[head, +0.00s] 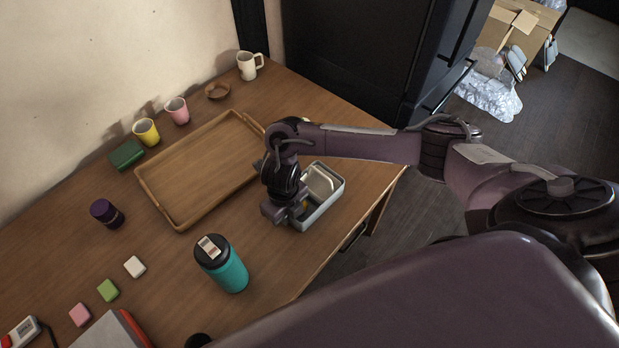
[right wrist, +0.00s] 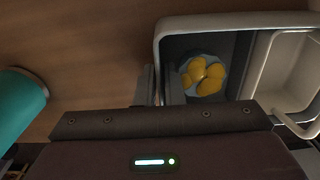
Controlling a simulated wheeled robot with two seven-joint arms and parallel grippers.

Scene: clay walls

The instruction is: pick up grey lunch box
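The grey lunch box (head: 329,205) stands open on the wooden table near its right edge. In the right wrist view the lunch box (right wrist: 202,22) holds a round pale dish with yellow food (right wrist: 203,75) and a light inner tray (right wrist: 287,70). My right gripper (head: 283,214) is at the box's near left side, pointing down. In the right wrist view its two fingers (right wrist: 159,88) stand close together, one outside and one inside the box, with the box wall between them. The box appears to rest on the table. My left gripper is not in view.
A wooden tray (head: 150,192) lies left of the box. A teal bottle (head: 230,274) stands nearby, also in the right wrist view (right wrist: 18,108). A purple jar (head: 107,214), cups and small blocks are farther left. A dark cabinet (head: 350,50) stands behind.

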